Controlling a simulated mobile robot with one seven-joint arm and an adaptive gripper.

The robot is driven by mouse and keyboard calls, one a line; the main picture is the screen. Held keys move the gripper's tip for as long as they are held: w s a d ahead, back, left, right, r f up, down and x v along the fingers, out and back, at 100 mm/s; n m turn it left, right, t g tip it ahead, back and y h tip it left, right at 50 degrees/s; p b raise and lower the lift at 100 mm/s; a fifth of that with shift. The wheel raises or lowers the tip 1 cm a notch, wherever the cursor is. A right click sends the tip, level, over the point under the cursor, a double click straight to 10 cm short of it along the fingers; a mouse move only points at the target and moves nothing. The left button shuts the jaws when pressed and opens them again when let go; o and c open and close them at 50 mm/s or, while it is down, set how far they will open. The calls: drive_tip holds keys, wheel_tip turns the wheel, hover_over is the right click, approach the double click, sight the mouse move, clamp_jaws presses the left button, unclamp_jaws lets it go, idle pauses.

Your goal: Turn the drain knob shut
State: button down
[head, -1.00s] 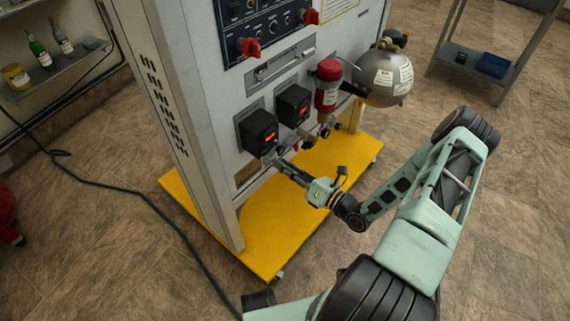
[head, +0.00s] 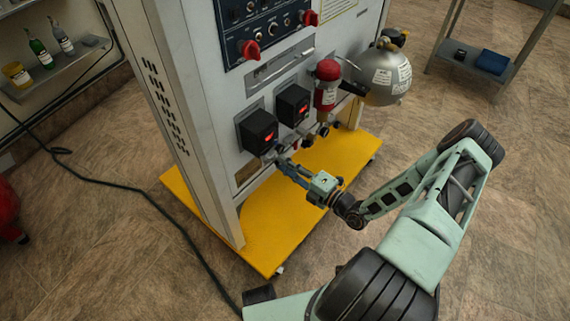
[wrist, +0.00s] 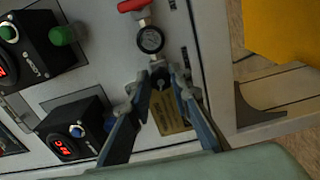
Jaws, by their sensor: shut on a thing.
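The drain knob (wrist: 160,78) is a small dark knob low on the trainer's front panel, just below a round gauge in the wrist view. My gripper (wrist: 166,73) has its two fingertips closed on either side of it. In the head view my gripper (head: 279,160) reaches the lower panel beneath the black display boxes. There the knob is hidden by the fingers, and its turn angle cannot be read.
Two black boxes with red displays, the nearer one (head: 258,131), jut out above my gripper. A red-topped cylinder (head: 327,84) and a silver sphere (head: 384,77) stand out to the right. The yellow base (head: 270,235) lies below. A black cable (head: 150,194) crosses the floor at left.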

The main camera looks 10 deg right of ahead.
drive_tip(key=shift+a+f+m, duration=0.1)
drive_tip(key=shift+m, duration=7.1)
drive_tip(key=c, duration=1.8)
unclamp_jaws()
drive_tip(key=shift+o, duration=0.2)
drive_tip(key=shift+s, duration=0.1)
